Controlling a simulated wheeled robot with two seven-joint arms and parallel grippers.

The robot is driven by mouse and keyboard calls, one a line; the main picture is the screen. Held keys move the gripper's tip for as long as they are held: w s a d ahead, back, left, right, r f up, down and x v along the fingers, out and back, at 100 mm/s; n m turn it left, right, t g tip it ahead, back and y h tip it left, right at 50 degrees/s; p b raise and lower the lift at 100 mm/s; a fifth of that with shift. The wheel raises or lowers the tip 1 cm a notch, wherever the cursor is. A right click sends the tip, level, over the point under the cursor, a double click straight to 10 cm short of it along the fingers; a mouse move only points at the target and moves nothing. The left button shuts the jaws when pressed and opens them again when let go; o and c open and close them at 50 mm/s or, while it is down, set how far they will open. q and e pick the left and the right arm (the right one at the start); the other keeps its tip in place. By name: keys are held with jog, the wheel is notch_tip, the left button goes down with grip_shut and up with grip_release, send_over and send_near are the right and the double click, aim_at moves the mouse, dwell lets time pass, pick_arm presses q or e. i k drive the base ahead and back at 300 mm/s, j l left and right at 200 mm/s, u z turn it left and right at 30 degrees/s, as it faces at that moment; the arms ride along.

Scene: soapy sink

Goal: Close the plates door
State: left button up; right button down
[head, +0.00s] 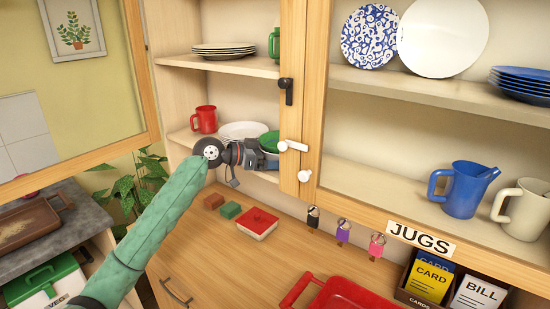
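The wooden cupboard's glass-paned left door (140,70) stands open, swung out to the left; its bottom rail (85,165) runs toward the left edge of the head view. No label shows on it. The compartment behind it holds stacked dark-rimmed plates (224,50), a white plate (243,130), a red mug (204,120) and a green bowl (270,141). My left gripper (262,155) is in front of the lower shelf, right of the open door and apart from it. Its fingers are small and dark, so their opening is unclear. My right gripper is out of view.
The central post carries a black latch (286,90), a white lever (292,146) and a white knob (304,176). The right compartment, labelled JUGS (421,239), holds plates and jugs. Below are a red box (257,222), hanging keys (343,231), a red tray (350,294) and a card box (425,285).

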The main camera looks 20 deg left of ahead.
aim_at(10, 191)
jog(key=k+j, duration=0.15)
jog(key=j, duration=0.15)
jog(key=k+j, duration=0.1)
jog(key=j, duration=0.2)
jog(key=k+j, duration=0.15)
jog(key=j, duration=0.15)
jog(key=k+j, duration=0.1)
jog(key=j, duration=0.2)
